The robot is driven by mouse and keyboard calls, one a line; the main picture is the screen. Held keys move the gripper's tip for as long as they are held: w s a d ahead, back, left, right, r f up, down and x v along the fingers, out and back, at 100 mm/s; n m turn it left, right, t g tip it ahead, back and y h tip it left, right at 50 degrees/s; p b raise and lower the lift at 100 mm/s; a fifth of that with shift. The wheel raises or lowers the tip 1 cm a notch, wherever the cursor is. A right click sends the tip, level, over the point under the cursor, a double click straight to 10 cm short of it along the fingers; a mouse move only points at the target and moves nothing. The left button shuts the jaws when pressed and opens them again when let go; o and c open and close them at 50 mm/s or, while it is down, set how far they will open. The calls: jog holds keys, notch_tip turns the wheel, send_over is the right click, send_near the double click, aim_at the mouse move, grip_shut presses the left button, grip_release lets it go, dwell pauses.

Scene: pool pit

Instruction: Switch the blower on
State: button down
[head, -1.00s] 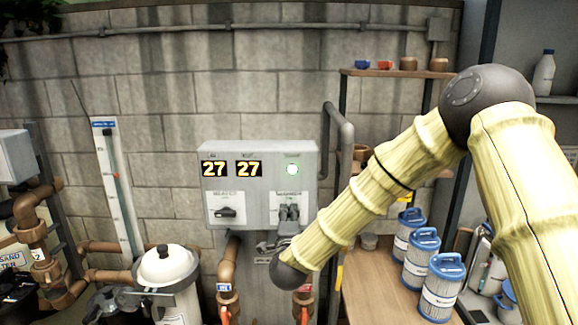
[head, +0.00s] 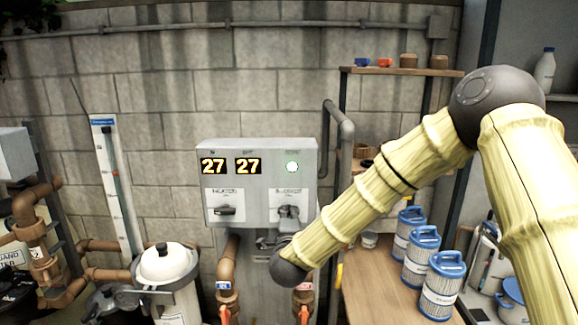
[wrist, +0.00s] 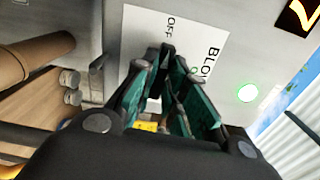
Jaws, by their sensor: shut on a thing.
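The grey control box (head: 257,182) is on the block wall, with two displays reading 27 and a lit green lamp (head: 292,167) above the right-hand switch plate. In the wrist view that plate (wrist: 135,30) reads "OFF" and the start of "BLOWER", and the green lamp (wrist: 247,92) shows beside it. My gripper (head: 289,212) is at the blower plate. In the wrist view its fingers (wrist: 178,58) are closed together over the plate's middle, on the blower switch. The switch itself is mostly hidden between the fingers.
The heater switch (head: 226,211) is on the left plate of the same box. Pipes with orange handles (head: 304,313) run below it. A white-lidded pump pot (head: 166,265) stands lower left. A wooden bench (head: 375,290) with blue-topped filter cartridges (head: 441,287) is at the right.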

jog(key=m+b, duration=0.2)
jog(key=b, duration=0.1)
jog(key=m+b, duration=0.2)
jog(key=b, duration=0.1)
jog(key=m+b, duration=0.3)
jog(key=shift+f, duration=0.35)
jog(key=shift+r+m+b, duration=0.2)
jog(key=shift+m+b, duration=0.5)
jog(key=shift+b, duration=0.2)
jog(key=shift+r, duration=0.1)
jog(key=c, duration=1.4)
grip_release()
jog(key=shift+o, duration=0.2)
